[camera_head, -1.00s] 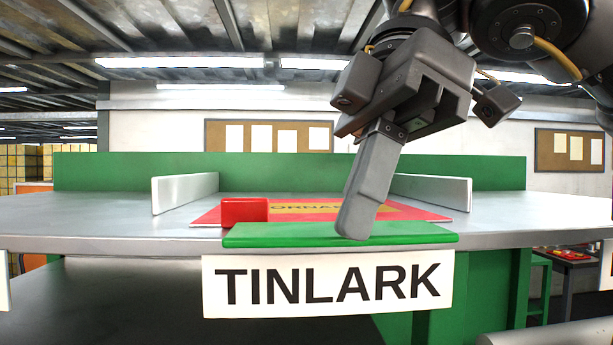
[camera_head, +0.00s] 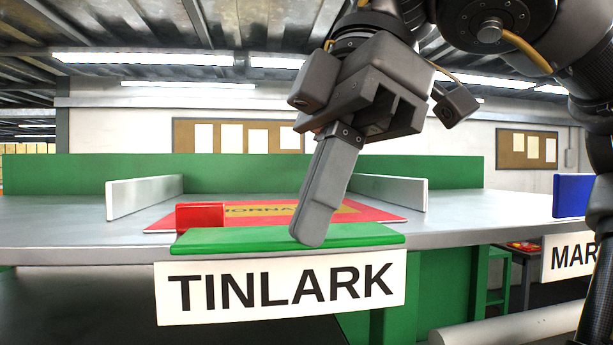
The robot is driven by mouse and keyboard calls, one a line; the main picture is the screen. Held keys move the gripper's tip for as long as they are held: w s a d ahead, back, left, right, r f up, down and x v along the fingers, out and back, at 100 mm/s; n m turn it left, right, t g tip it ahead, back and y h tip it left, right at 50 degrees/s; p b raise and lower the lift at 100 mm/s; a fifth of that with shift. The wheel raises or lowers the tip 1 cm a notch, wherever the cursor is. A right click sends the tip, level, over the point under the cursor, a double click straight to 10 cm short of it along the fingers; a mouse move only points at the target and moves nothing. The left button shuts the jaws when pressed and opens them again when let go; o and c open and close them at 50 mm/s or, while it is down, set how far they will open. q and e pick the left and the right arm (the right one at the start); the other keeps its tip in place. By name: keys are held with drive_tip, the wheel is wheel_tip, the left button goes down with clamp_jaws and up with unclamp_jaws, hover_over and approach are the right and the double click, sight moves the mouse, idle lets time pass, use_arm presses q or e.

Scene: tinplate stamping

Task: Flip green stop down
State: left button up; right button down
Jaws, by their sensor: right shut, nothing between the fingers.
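The green stop (camera_head: 225,240) is a long flat bar at the front edge of the grey table, above the white TINLARK sign (camera_head: 280,288). It appears to lie flat. My right gripper (camera_head: 310,236) comes down from above, its fingers shut and empty. Its fingertips overlap the green stop right of the middle; whether they touch it I cannot tell. The fingers hide part of the stop and of the red sheet behind it. My left gripper is not in view.
A red block (camera_head: 200,217) stands behind the stop's left end. A red printed sheet (camera_head: 265,212) lies behind, between two white side guides (camera_head: 145,196) (camera_head: 390,190). A blue block (camera_head: 573,195) stands at the far right above another sign. A green wall (camera_head: 80,175) closes the table's back.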

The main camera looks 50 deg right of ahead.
drive_tip(key=s+a+r+p, duration=0.3)
drive_tip(key=s+r, duration=0.5)
drive_tip(key=shift+s+p, duration=0.3)
drive_tip(key=shift+d, duration=0.1)
